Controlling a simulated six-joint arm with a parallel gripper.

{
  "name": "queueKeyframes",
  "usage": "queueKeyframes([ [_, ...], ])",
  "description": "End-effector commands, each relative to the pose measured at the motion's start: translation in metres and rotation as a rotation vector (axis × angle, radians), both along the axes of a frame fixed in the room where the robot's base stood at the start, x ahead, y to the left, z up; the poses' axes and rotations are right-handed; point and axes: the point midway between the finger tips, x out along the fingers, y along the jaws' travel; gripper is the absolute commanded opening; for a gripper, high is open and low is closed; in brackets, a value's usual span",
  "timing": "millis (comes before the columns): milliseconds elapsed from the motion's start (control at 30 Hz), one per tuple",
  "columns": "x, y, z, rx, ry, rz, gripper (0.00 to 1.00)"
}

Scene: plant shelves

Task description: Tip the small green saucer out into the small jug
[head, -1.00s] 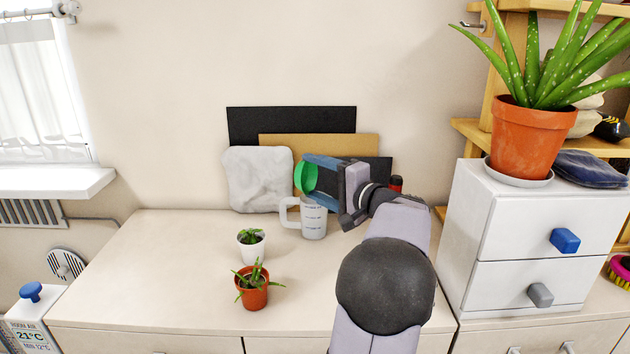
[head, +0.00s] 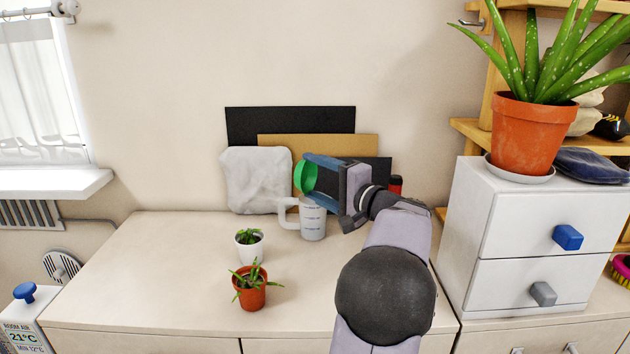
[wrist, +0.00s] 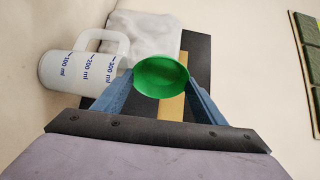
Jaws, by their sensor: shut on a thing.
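The small green saucer (head: 304,176) is held in my gripper (head: 311,172) above the small jug (head: 313,220). In the head view the saucer is tilted steeply, close to on edge, just over the jug's rim. In the wrist view the saucer (wrist: 161,77) sits between the two blue fingertips (wrist: 160,78), and its green inner face looks bare. The jug is white with blue volume marks and a handle on its left; it stands upright on the counter. It also shows in the wrist view (wrist: 75,72). The jug's inside is hidden.
A white pot with a succulent (head: 249,246) and a terracotta pot (head: 251,292) stand in front of the jug. A pale stone slab (head: 255,182) and dark and tan boards (head: 290,126) lean on the wall behind. The counter's left is clear.

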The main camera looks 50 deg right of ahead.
Motion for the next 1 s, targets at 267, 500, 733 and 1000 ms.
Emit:
queueKeyframes([
  [267,-0.0004,-0.0002,-0.0067,0.01,-0.003,0.001,0.42],
  [500,-0.0008,-0.0003,-0.0084,0.014,-0.012,0.001,0.42],
  [733,-0.0011,-0.0003,-0.01,0.02,-0.02,0.002,0.42],
  [1000,-0.0013,-0.0006,-0.0113,0.026,-0.03,0.002,0.42],
])
